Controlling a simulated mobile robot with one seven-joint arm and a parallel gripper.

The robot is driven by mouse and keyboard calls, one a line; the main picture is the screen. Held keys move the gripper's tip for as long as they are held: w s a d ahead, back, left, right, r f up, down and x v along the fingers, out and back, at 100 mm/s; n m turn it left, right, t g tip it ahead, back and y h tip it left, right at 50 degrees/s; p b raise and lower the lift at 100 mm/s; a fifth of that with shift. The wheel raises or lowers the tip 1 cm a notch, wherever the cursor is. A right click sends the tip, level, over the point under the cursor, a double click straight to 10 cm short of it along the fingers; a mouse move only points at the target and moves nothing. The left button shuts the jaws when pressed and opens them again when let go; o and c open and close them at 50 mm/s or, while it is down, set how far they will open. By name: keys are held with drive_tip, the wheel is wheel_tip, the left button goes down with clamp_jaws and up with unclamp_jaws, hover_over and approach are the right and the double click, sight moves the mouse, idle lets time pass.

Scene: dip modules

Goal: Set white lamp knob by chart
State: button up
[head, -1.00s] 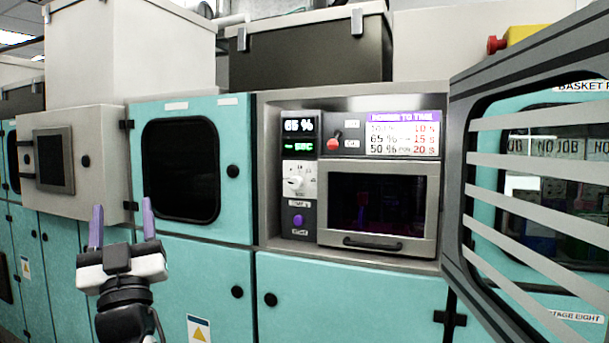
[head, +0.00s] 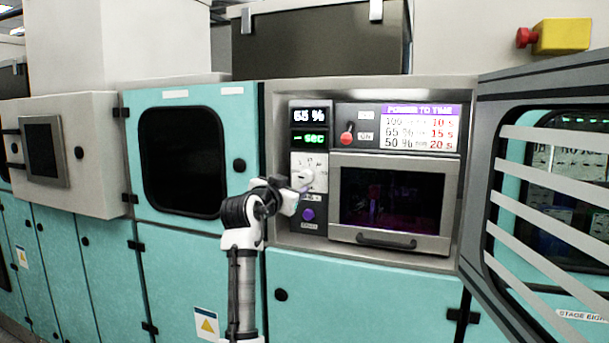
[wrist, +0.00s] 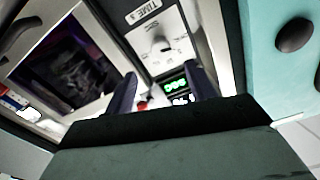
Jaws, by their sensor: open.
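The white knob (head: 304,176) sits on a pale dial plate on the oven's control panel; it also shows in the wrist view (wrist: 161,46), which is upside down. The chart (head: 420,130), headed "POWER TO TIME", is at the panel's upper right and pairs 65 % with 15 s. The upper display (head: 309,115) reads 65 % and the green one (head: 309,139) shows a dash and "SEC". My gripper (head: 303,190) is at the knob's lower edge in the head view, partly hiding the dial plate. In the wrist view its fingers (wrist: 163,88) are apart and empty, with the knob beyond them.
A red toggle switch (head: 347,134) is right of the displays. A purple button (head: 308,214) lies just below the dial. The oven door (head: 390,200) is shut. An open slatted door (head: 490,190) stands out at the right. Teal cabinets flank the oven.

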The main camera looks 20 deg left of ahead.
sight(304, 178)
drive_tip(key=w+p, duration=0.1)
drive_tip(key=w, duration=0.3)
drive_tip(key=w+p, duration=0.2)
drive_tip(key=w, duration=0.3)
drive_tip(key=shift+d+r, duration=0.15)
drive_tip(key=shift+w+p, duration=0.3)
drive_tip(key=shift+w, duration=0.15)
drive_tip(key=shift+c, duration=0.2)
drive_tip(key=c, duration=0.9)
